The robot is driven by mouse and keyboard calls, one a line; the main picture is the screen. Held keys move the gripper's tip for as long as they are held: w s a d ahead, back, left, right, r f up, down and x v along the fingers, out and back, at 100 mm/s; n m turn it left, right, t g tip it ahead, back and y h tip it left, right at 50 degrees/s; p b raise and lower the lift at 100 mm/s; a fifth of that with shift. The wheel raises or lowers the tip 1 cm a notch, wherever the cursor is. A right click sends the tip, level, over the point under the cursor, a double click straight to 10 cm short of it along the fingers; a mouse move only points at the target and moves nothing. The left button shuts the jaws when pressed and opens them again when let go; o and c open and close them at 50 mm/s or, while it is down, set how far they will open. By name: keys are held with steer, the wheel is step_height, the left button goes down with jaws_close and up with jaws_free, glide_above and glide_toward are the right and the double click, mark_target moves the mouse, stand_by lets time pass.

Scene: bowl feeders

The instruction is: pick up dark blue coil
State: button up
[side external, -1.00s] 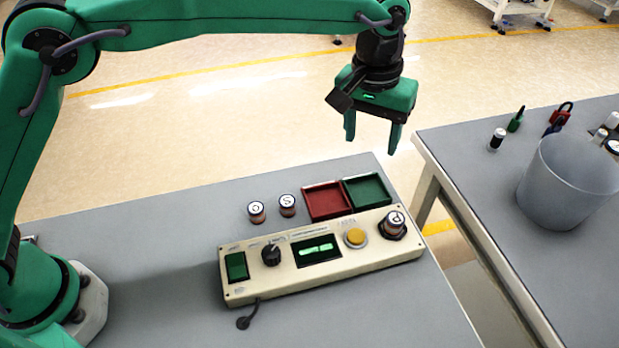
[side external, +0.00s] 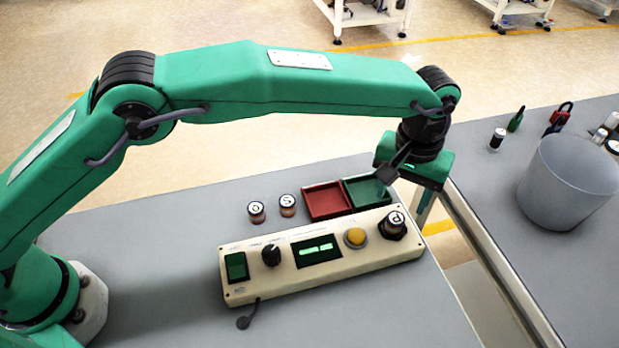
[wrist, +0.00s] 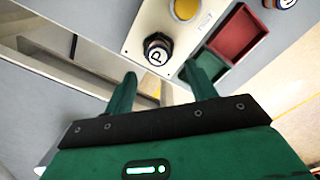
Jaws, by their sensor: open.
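Three small coils with round lettered caps are in the side view. The P coil (side external: 395,222) stands upright on the right end of the cream control box (side external: 280,285). The S coil (side external: 287,205) and the C coil (side external: 256,212) stand on the table behind the box. I cannot tell for sure which winding is dark blue. My gripper (side external: 404,202) is open and empty, pointing down above and behind the P coil. In the wrist view, the P coil (wrist: 158,54) lies just beyond the open fingertips (wrist: 160,76), apart from them.
A red tray (side external: 326,214) and a green tray (side external: 352,184) sit behind the box. The box has a yellow button (side external: 355,236) and a dark knob (side external: 271,255). A gap separates this table from the right one, which holds a grey bin (side external: 565,185) and a black-and-white spool (side external: 497,139).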

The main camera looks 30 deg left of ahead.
mark_target(396, 218)
steer(key=shift+f, duration=0.25)
steer(key=shift+s+d+f, duration=0.1)
steer(key=shift+f, duration=1.2)
steer(key=shift+s+f, duration=0.1)
steer(key=shift+f, duration=1.15)
steer(key=c, duration=1.2)
steer(key=shift+o, duration=0.2)
steer(key=shift+r, duration=0.2)
steer(key=shift+r, duration=1.4)
steer(key=s+d+r, duration=0.2)
steer(key=s+r, duration=0.6)
steer(key=s, duration=0.3)
steer(key=shift+s+d, duration=0.15)
steer(key=shift+d, duration=0.25)
